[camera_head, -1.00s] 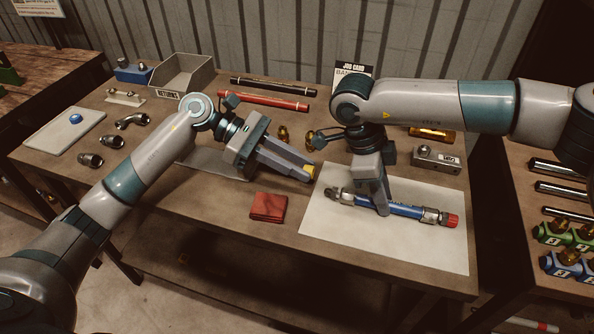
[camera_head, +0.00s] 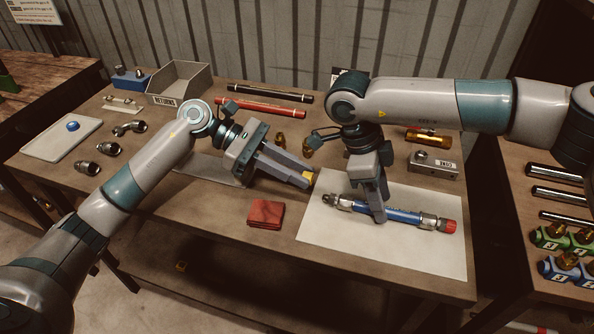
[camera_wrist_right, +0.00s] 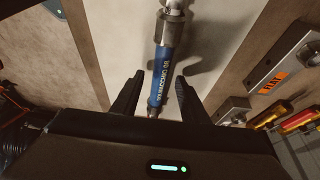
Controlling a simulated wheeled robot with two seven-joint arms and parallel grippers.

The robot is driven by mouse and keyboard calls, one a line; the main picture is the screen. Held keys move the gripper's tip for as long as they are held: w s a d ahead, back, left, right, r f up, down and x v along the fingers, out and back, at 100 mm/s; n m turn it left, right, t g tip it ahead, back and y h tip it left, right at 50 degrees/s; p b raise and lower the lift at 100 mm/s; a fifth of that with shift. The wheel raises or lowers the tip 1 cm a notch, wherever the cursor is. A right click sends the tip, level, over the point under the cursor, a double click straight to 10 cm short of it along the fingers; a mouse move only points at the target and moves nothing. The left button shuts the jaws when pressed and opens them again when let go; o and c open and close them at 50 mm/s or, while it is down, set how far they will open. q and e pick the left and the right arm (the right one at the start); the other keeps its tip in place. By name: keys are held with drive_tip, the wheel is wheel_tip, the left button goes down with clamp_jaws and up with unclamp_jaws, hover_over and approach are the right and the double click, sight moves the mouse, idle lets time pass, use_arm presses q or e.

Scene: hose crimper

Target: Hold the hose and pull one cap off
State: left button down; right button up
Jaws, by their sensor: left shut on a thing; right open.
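The blue hose (camera_head: 402,215) lies on a white sheet (camera_head: 330,245), with metal fittings at both ends. A red cap (camera_head: 449,227) sits on its right end; the left end shows a bare metal fitting (camera_head: 331,200). In the right wrist view the hose (camera_wrist_right: 161,75) runs between my fingers. My right gripper (camera_head: 379,217) is open, pointing down with its fingers on either side of the hose's middle. My left gripper (camera_head: 308,180) is shut on a small yellow cap (camera_head: 309,176), mostly hidden by the fingers, above the sheet's left edge and apart from the hose.
A folded red cloth (camera_head: 266,213) lies left of the sheet. A grey block with a label (camera_head: 434,165) stands behind it. The returns bin (camera_head: 180,84) and loose elbow fittings are at the back left. A side rack (camera_head: 560,240) stands right. The front table edge is clear.

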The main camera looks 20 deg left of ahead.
drive_tip(key=v, duration=1)
drive_tip(key=shift+r, duration=0.2)
drive_tip(key=shift+a, duration=0.15)
